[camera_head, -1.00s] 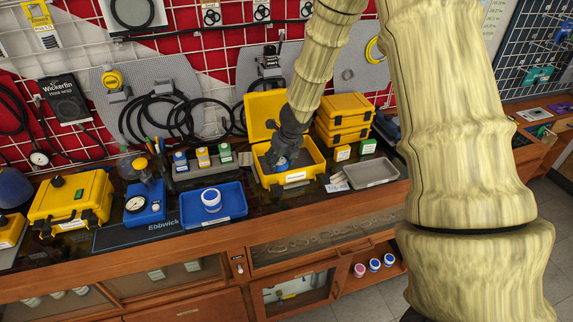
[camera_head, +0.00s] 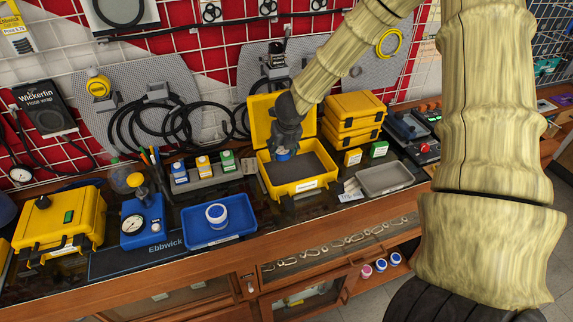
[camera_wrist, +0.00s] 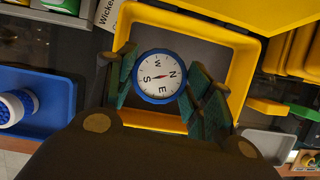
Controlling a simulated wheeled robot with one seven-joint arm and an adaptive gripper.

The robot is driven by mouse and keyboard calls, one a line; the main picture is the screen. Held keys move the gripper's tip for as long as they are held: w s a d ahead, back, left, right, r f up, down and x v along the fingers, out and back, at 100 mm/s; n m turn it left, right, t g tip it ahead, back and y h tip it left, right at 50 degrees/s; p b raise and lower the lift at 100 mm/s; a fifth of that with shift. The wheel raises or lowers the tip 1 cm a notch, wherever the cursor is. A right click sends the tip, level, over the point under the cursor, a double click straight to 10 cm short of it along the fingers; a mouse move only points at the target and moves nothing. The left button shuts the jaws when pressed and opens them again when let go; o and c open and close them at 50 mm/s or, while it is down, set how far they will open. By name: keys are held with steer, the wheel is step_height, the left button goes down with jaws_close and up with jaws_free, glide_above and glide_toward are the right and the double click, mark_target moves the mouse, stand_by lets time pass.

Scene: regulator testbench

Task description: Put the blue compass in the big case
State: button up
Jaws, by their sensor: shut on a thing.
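The blue compass (camera_wrist: 160,77) has a white dial and a red needle. My gripper (camera_wrist: 162,88) is shut on it, with a green-padded finger on each side of its rim. In the head view my gripper (camera_head: 285,143) hangs over the back part of the open yellow case (camera_head: 304,187), near its raised lid. The compass shows there as a small blue patch (camera_head: 284,155) under the fingers. The case's dark grey floor is bare where I see it. The wrist view shows the case's yellow wall (camera_wrist: 190,30) around the compass. I cannot tell its exact height above the floor.
A blue tray (camera_head: 190,236) with a white-and-blue jar (camera_head: 216,214) lies left of the case. A grey tray (camera_head: 385,180) and stacked yellow cases (camera_head: 352,118) are to its right. A closed yellow case (camera_head: 62,222) and a blue gauge (camera_head: 142,222) stand further left.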

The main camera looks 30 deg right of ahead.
mark_target(285, 154)
steer(key=shift+w, duration=0.25)
steer(key=f, duration=0.1)
steer(key=s+f, duration=0.1)
steer(key=f, duration=0.1)
steer(key=shift+s+p, duration=0.3)
steer(key=x, duration=0.3)
steer(key=shift+w+a, duration=0.25)
steer(key=shift+s+d, duration=0.1)
steer(key=shift+s, duration=0.3)
steer(key=shift+s+f, duration=0.15)
steer(key=shift+f, duration=0.15)
steer(key=p+x, duration=0.1)
steer(key=x, duration=0.1)
steer(key=shift+f, duration=0.45)
steer(key=shift+s, duration=0.2)
steer(key=shift+w+a+f, duration=0.1)
steer(key=shift+a+f, duration=0.05)
steer(key=shift+a, duration=0.05)
